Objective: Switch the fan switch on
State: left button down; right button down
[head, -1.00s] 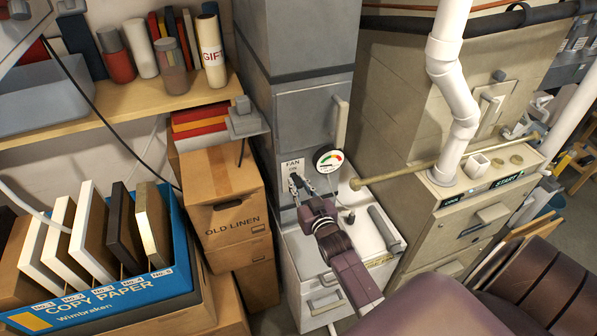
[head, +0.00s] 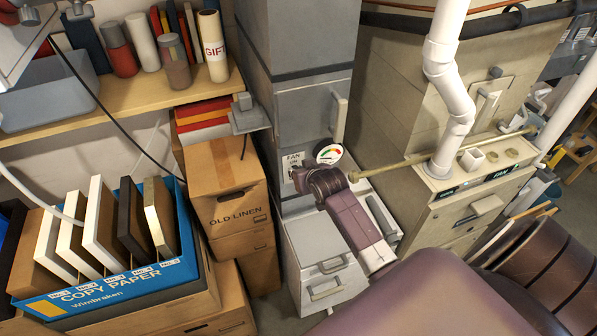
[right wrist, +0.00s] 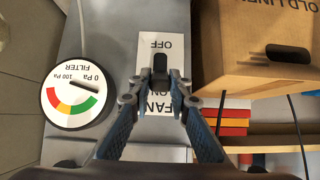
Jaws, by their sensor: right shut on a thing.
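In the right wrist view the plate (right wrist: 154,45) appears upside down, with OFF at the top and FAN, ON at the bottom. My right gripper (right wrist: 160,78) is shut on the dark switch lever (right wrist: 159,73), one fingertip on each side. Which end the lever is tilted to is hard to tell. In the head view my right wrist hides the fingertips and lever. My left gripper is not in view.
A round filter gauge (head: 329,154) is close beside the switch. A brass-coloured pipe (head: 420,160) runs to the right, past a furnace panel whose lit display (head: 500,175) reads FAN. Old linen boxes (head: 228,185) and a blue copy paper box (head: 110,285) stand left.

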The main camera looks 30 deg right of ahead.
jog(key=shift+r, duration=0.15)
jog(key=c, duration=1.8)
grip_release()
jog(key=v, duration=1.2)
jog(key=shift+w, duration=0.15)
